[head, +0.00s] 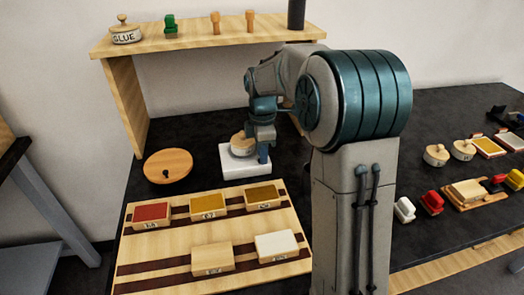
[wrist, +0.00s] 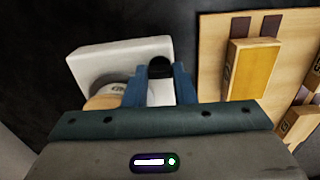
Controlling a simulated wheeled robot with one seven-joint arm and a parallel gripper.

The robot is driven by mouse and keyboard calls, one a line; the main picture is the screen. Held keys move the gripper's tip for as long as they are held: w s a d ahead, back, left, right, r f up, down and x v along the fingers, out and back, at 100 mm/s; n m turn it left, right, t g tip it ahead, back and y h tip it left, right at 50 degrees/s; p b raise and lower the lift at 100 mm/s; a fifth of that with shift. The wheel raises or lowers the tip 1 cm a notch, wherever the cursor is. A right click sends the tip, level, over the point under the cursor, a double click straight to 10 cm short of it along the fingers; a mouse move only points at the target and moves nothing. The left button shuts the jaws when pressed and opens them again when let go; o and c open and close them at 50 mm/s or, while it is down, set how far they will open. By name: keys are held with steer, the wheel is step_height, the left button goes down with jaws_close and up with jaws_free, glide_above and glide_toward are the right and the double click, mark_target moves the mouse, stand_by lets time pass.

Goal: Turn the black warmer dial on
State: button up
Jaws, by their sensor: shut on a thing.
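The warmer (head: 232,163) is a white block on the dark table, with a wooden pot (head: 242,146) on top. In the wrist view the warmer (wrist: 105,62) lies beyond my fingers, with part of the pot (wrist: 106,94) beside the left finger. The black dial (wrist: 160,67) shows between my two blue fingertips, at the warmer's edge. My gripper (wrist: 160,80) is shut on the dial. In the head view my gripper (head: 262,150) points down at the warmer's right side and hides the dial. I cannot tell which way the dial is turned.
A round wooden disc (head: 155,168) with a black knob lies left of the warmer. A wooden rack (head: 160,247) with several coloured blocks is in front. A wooden shelf (head: 180,42) with a glue pot (head: 125,33) stands behind. Pots and brushes lie at right.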

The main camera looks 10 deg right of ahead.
steer(key=m+p, duration=0.1)
steer(key=m, duration=0.3)
steer(key=shift+r, duration=0.1)
steer(key=m+p, duration=0.1)
steer(key=m, duration=0.3)
steer(key=shift+m, duration=0.3)
steer(key=m+p, duration=0.1)
steer(key=m, duration=0.3)
steer(key=shift+m, duration=0.3)
steer(key=m, duration=0.4)
steer(key=shift+p, duration=0.3)
steer(key=shift+m, duration=0.3)
steer(key=o, duration=1)
